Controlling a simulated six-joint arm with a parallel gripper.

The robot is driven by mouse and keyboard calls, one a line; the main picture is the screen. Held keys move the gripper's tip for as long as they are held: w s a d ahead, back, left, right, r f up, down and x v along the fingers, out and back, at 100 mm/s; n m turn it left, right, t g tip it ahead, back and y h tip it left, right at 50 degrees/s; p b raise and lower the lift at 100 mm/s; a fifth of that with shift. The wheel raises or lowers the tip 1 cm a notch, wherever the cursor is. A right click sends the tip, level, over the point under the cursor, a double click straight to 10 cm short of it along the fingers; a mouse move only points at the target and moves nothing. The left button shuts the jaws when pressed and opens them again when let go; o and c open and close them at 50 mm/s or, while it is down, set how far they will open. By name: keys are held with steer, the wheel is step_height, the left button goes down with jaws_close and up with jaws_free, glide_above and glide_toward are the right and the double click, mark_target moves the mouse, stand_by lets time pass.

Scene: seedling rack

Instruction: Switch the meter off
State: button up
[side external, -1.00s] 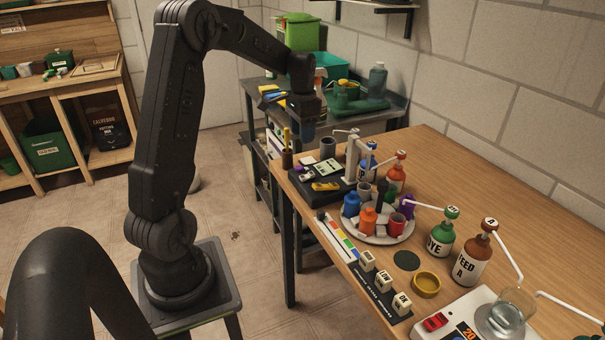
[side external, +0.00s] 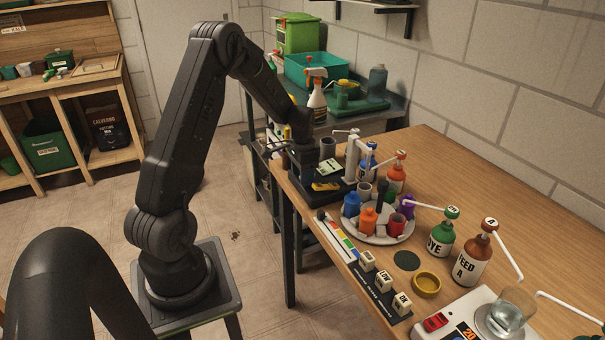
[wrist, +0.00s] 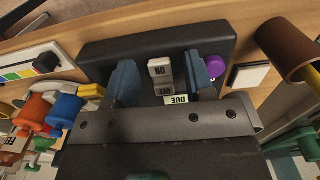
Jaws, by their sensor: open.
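My gripper (side external: 303,172) is low over the black base (side external: 342,195) at the left end of the wooden table. In the wrist view my gripper (wrist: 162,75) has its two blue-grey fingers apart, one on each side of a grey block (wrist: 160,72) on the black base (wrist: 105,52). The block carries upside-down lettering that looks like ON, with a second label below it, probably OFF. A pale tag (wrist: 177,99) reading DUE lies close to the gripper body. I cannot tell whether a finger touches the block. A yellow device (side external: 326,187) lies on the base.
A purple knob (wrist: 216,72) is just right of the right finger. A round tray (side external: 375,238) of coloured bottles stands beside the base. A white appliance (side external: 455,318) with a red switch (side external: 435,321) is at the front right. Pump bottles (side external: 440,237) line the table.

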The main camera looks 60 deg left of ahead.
jaws_close()
steer(key=shift+w+r+g, duration=0.1)
steer(key=shift+w+g, duration=0.1)
steer(key=shift+g, duration=0.75)
steer(key=shift+w+r+g, duration=0.1)
steer(key=shift+w+g, duration=0.05)
steer(key=shift+g, duration=0.8)
jaws_free()
steer(key=v, duration=1.3)
steer(key=shift+r, duration=0.4)
